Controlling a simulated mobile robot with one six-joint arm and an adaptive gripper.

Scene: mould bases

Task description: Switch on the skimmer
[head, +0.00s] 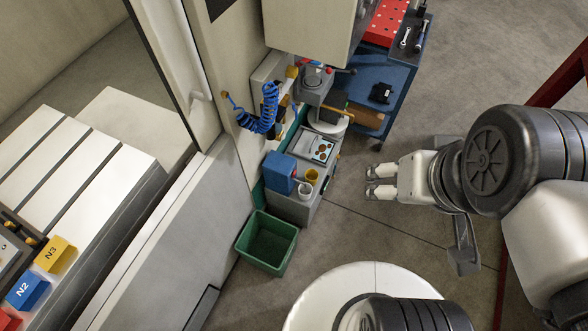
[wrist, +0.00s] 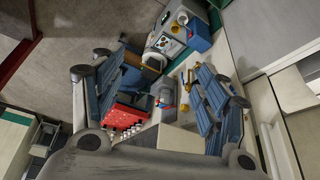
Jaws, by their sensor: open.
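I cannot tell for sure which part is the skimmer or its switch. A grey unit with a red and blue part on top (head: 314,85) stands against the machine's side, above a rounded white part (head: 328,122). This white part also shows in the wrist view (wrist: 154,62). My gripper (head: 374,181) is open and empty, pointing left over the floor. It is to the right of these units, apart from them. In the wrist view its two blue-grey fingers are spread wide.
A grey cabinet (head: 288,208) carries a panel with brown round marks (head: 320,148), a blue box (head: 280,172), a yellow cup (head: 312,176) and a white cup (head: 305,190). A green bin (head: 267,242) stands below. A blue coiled hose (head: 262,121) hangs nearby. A blue cart (head: 385,75) stands behind.

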